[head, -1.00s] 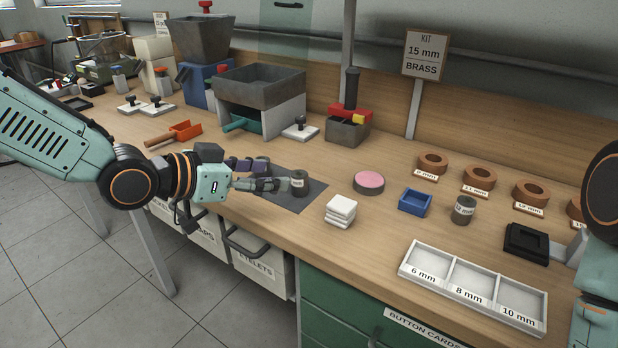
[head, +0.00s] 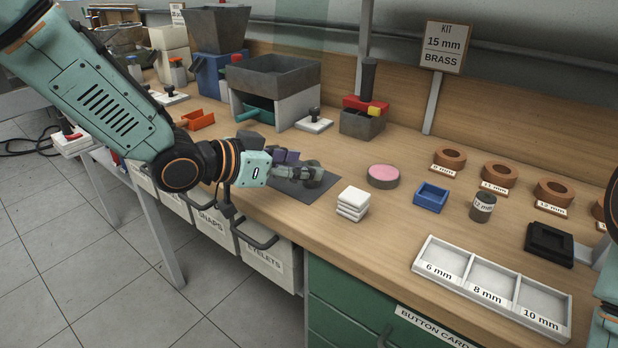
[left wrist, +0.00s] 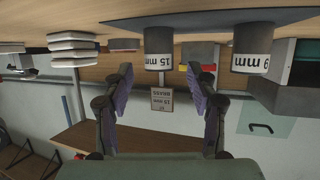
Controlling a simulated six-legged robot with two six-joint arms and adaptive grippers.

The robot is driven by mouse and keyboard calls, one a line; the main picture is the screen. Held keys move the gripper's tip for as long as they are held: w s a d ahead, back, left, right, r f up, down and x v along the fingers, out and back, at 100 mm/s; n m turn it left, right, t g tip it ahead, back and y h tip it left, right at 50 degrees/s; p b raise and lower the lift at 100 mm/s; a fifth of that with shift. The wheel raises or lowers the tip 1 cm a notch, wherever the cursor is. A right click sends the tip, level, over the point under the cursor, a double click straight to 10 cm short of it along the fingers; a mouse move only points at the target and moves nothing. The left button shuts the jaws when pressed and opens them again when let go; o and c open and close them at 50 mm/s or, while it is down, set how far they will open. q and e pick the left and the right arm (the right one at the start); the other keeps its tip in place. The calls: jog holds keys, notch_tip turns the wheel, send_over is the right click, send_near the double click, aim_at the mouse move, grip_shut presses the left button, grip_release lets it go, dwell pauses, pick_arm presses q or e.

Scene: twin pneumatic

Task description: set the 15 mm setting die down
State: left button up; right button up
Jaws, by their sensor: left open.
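The 15 mm setting die (left wrist: 158,52) is a dark cylinder with a white label, standing upright on the dark mat (left wrist: 122,24) in the left wrist view, which is upside down. My left gripper (left wrist: 165,78) is open, its purple-padded fingers spread to either side of the die's line, with gaps showing. In the head view, my left gripper (head: 307,174) is low at the mat (head: 305,192), and its fingers partly hide the die (head: 315,180) and its label. My right gripper is not in view; only part of that arm shows at the right edge.
White squares (head: 353,203), a pink-topped round pad (head: 383,176), a blue tray (head: 431,197) and a 12 mm die (head: 483,207) stand to the right. A grey hopper (head: 272,80) stands behind.

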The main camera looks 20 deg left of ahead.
aim_at(309, 164)
pick_arm(q)
jog(key=x, duration=0.3)
jog(key=shift+w+d+f+b, duration=0.1)
jog(key=shift+d+f+b, duration=0.05)
jog(key=shift+b, duration=0.2)
jog(key=shift+s, duration=0.2)
jog(key=shift+w, duration=0.2)
jog(key=c, duration=0.3)
jog(key=shift+s, duration=0.15)
jog(key=c, duration=0.5)
grip_shut()
